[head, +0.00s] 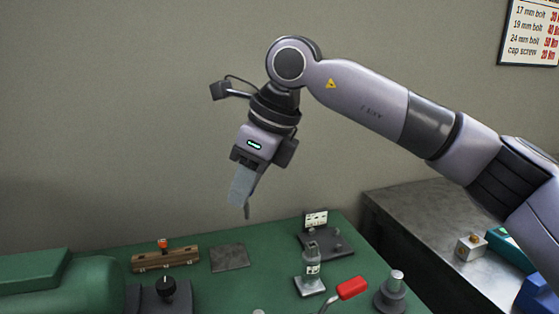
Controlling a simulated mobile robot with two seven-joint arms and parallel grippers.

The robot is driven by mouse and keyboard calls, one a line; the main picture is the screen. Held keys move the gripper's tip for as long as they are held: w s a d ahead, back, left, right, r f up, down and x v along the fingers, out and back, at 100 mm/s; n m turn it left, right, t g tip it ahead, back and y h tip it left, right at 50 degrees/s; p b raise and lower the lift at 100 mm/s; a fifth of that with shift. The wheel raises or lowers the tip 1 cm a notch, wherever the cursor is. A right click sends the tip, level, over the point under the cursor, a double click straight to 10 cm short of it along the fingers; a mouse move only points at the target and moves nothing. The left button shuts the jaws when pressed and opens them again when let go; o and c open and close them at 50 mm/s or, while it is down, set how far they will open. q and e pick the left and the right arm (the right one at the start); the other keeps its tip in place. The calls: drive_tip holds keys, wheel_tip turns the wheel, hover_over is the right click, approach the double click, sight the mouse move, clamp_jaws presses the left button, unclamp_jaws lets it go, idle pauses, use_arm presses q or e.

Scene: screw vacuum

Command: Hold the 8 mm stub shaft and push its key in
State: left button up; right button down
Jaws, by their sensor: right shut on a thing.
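My right gripper (243,205) hangs pointing down above the back of the green bench top, well clear of it. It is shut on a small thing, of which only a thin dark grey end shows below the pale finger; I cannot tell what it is. My left gripper is not in view. A short silver cylinder stands upright on a dark round base (391,298) at the front right of the bench. I cannot tell whether it is the 8 mm stub shaft. I cannot make out a key.
A green machine (70,285) fills the left.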

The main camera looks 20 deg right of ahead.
use_arm(q)
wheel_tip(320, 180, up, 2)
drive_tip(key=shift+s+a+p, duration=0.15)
drive_tip(key=shift+p, duration=1)
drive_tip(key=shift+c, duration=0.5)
use_arm(e)
drive_tip(key=s+a+f+n, duration=0.1)
drive_tip(key=s+a, duration=0.2)
drive_tip(key=s, duration=0.4)
drive_tip(key=s+a+f, duration=0.1)
drive_tip(key=s+a, duration=0.3)
drive_tip(key=s, duration=0.3)
drive_tip(key=shift+s+a+f+n+g, duration=0.2)
drive_tip(key=shift+s+f+n+g, duration=0.1)
drive_tip(key=shift+n, duration=0.1)
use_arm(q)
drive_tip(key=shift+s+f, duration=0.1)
